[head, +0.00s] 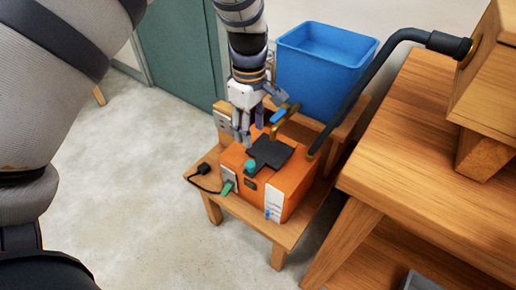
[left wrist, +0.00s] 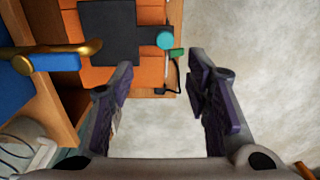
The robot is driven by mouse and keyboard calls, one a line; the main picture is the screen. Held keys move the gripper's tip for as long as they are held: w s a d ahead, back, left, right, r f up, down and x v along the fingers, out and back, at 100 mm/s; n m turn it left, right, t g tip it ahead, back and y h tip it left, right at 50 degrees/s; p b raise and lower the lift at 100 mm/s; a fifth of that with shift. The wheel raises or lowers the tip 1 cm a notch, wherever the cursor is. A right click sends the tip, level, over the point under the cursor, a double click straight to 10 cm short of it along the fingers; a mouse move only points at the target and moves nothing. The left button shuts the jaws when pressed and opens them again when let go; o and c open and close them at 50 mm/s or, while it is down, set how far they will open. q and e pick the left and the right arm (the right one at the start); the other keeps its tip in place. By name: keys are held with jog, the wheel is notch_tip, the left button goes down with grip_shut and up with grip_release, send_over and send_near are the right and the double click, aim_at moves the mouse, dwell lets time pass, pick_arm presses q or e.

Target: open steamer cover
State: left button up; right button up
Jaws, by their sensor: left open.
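The steamer is an orange box (head: 262,190) with a flat black cover (head: 268,153) on its top and a teal round knob (head: 251,166) at the cover's near edge. The cover lies flat. In the left wrist view the black cover (left wrist: 108,30) and teal knob (left wrist: 165,38) show at the top, beyond the fingers. My left gripper (head: 242,138) is above the steamer's back left edge, fingers pointing down. In the left wrist view the gripper (left wrist: 160,72) is open with nothing between its fingers. My right gripper is not in view.
The steamer stands on a small wooden stool (head: 290,232). A brass bar (head: 286,121) stands beside its back edge. A blue bin (head: 322,75) is behind. The floor at left is clear.

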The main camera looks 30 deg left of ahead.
aim_at(250, 163)
pick_arm(q)
jog(key=f, duration=0.7)
jog(key=f+b, duration=0.1)
jog(key=f, duration=0.3)
jog(key=shift+s+f, duration=0.15)
jog(key=shift+s, duration=0.2)
grip_shut()
